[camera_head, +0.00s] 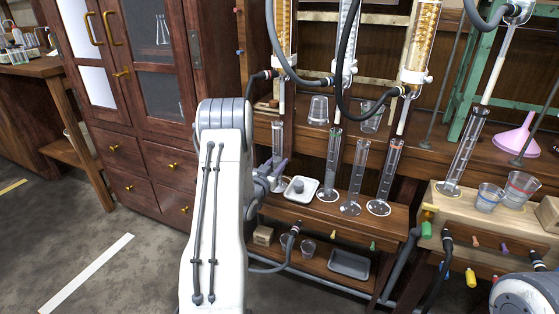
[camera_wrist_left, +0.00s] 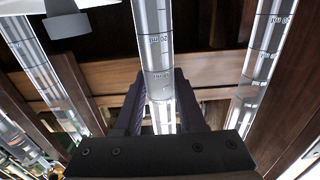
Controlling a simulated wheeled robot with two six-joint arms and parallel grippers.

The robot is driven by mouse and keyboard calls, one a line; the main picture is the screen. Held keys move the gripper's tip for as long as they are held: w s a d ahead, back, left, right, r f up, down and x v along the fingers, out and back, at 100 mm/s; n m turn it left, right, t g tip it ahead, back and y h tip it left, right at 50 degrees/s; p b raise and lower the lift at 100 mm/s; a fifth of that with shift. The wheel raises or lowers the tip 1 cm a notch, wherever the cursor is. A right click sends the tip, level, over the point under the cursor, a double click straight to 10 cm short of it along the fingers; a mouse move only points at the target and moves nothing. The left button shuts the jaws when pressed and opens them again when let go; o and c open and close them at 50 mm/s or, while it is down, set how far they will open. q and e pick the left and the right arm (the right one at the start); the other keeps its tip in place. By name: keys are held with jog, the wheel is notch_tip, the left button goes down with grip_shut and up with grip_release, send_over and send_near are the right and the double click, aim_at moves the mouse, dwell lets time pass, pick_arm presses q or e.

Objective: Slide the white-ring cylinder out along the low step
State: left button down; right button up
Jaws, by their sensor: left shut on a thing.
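The clear graduated cylinder with a pale top (camera_head: 277,141), which I take for the white-ring one, stands upright at the left end of the low wooden step (camera_head: 325,213). My left gripper (camera_head: 277,174) is shut around its lower part, coming from the left. In the left wrist view the cylinder (camera_wrist_left: 156,45) runs up between the two dark fingers (camera_wrist_left: 160,115). Its ring is too small to tell clearly, and its base is partly hidden by the gripper. My right gripper is out of view; only part of my right arm shows at the lower right.
A white tray with a grey stopper (camera_head: 301,189) sits just right of the held cylinder. Further right on the step stand other cylinders (camera_head: 330,165), (camera_head: 355,178), (camera_head: 384,178). Glass columns and hoses hang above. A grey tray (camera_head: 349,264) lies on the shelf below.

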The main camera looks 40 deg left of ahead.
aim_at(275, 165)
pick_arm(q)
jog(key=shift+v, duration=2.8)
